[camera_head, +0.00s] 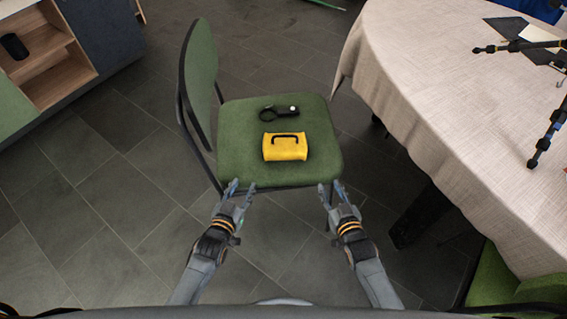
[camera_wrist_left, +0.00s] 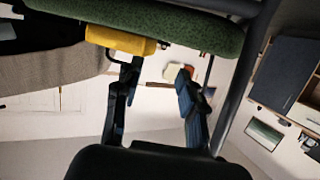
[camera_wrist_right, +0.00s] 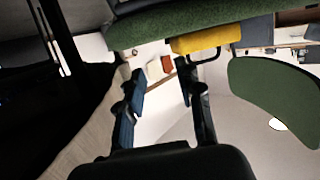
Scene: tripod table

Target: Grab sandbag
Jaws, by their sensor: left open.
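The sandbag is a yellow block with a black handle (camera_head: 285,147) lying on the green chair seat (camera_head: 237,125). It also shows in the left wrist view (camera_wrist_left: 122,41) and in the right wrist view (camera_wrist_right: 193,43). My left gripper (camera_head: 241,186) is open and empty in front of the seat's near left edge. My right gripper (camera_head: 329,188) is open and empty in front of the near right edge. Both are apart from the sandbag, which lies farther back between them. In both wrist views the fingers are spread with nothing between them.
A black clamp-like item (camera_head: 279,112) lies behind the sandbag on the seat. The chair's backrest (camera_head: 202,75) stands on the left. A table with a pale cloth (camera_head: 430,100) stands at the right, with black tripod legs (camera_head: 545,135) on it. Grey floor is clear at the left.

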